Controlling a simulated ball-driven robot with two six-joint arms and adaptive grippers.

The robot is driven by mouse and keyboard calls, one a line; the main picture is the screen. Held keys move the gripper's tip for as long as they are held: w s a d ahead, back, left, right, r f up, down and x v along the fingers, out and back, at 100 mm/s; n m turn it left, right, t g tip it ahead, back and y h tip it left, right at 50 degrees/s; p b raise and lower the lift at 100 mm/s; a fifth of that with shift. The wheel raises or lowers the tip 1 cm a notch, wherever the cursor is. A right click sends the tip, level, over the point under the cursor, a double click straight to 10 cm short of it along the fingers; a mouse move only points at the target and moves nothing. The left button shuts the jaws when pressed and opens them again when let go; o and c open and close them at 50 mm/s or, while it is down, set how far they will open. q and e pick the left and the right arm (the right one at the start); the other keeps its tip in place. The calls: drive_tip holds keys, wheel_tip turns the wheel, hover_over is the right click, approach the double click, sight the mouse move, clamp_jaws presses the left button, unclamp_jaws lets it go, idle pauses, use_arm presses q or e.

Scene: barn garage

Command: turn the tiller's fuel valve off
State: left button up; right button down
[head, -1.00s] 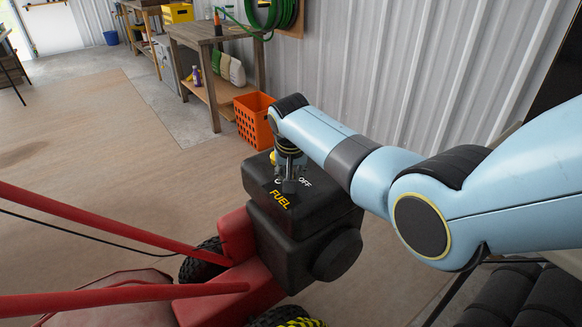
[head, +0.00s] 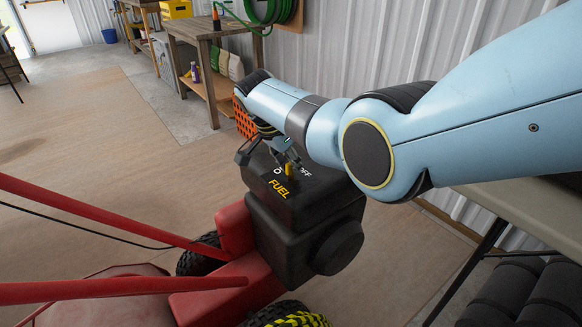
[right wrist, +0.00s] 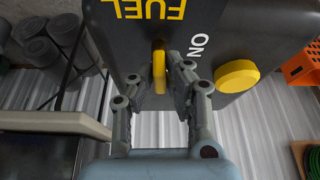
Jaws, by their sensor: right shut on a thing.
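The red tiller (head: 215,285) stands at the lower left. Its black tank (head: 300,210) carries a yellow FUEL label (head: 279,189), which shows upside down in the right wrist view (right wrist: 150,8). The yellow valve lever (head: 289,170) stands up between the white ON and OFF markings. My right gripper (head: 285,155) reaches over the tank from the right. In the right wrist view, the lever (right wrist: 159,66) is between its fingers (right wrist: 162,82), which are shut on it. The OFF marking is hidden there and partly covered in the head view. My left gripper is not in view.
A round yellow knob (right wrist: 236,76) is on the tank beside the ON marking. An orange crate (head: 243,122) stands behind the tank, partly behind my arm. A wooden workbench (head: 200,40) stands farther back by the metal wall. The floor at the left is mostly clear.

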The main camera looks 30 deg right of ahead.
drive_tip(key=shift+m, duration=0.6)
drive_tip(key=c, duration=1.4)
unclamp_jaws()
drive_tip(key=shift+o, duration=0.2)
drive_tip(key=shift+r, duration=0.15)
drive_tip(key=w+v, duration=0.1)
drive_tip(key=v, duration=1)
drive_tip(key=shift+s+a+r+b, duration=0.2)
drive_tip(key=shift+s+r+b, duration=0.1)
drive_tip(key=shift+r, duration=0.05)
drive_tip(key=shift+f, duration=0.1)
